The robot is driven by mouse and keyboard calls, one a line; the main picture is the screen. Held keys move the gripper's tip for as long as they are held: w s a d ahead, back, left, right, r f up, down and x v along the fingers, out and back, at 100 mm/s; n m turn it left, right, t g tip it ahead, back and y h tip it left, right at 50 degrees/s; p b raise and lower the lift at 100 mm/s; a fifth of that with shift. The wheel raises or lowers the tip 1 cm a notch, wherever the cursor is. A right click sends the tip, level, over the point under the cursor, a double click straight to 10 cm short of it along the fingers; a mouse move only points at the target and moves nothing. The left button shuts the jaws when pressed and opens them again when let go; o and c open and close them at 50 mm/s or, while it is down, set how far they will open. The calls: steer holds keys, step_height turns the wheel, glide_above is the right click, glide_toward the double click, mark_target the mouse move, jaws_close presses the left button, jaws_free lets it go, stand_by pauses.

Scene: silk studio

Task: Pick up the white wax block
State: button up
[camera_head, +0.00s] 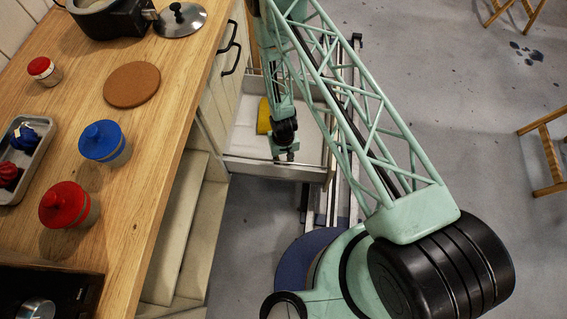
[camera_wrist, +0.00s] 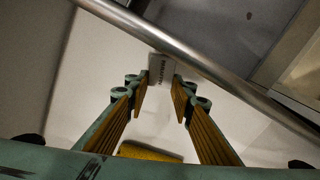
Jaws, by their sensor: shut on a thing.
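The white wax block (camera_wrist: 161,67), a small pale piece with dark lettering on its face, shows between the fingertips in the wrist view. My gripper (camera_wrist: 161,84) is shut on it, with a ribbed yellow pad on either side. In the head view my gripper (camera_head: 284,154) is low inside an open white drawer (camera_head: 240,141), near its front. The block cannot be made out there. I cannot tell whether it still touches the drawer floor.
A yellow thing (camera_head: 264,116) lies in the drawer beside my arm; it also shows in the wrist view (camera_wrist: 150,152). The drawer's front rail (camera_wrist: 200,58) runs close to the fingertips. The wooden counter (camera_head: 155,190) holds jars, a cork mat (camera_head: 132,84) and a tray (camera_head: 40,150).

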step_height(320, 180, up, 8)
steer(key=p, duration=0.2)
steer(key=w+d+p, duration=0.1)
steer(key=w+d, duration=0.1)
steer(key=w, duration=0.7)
steer(key=w+d+p, duration=0.1)
steer(key=w+d, duration=0.1)
steer(key=w, duration=0.8)
steer(key=shift+r, duration=0.15)
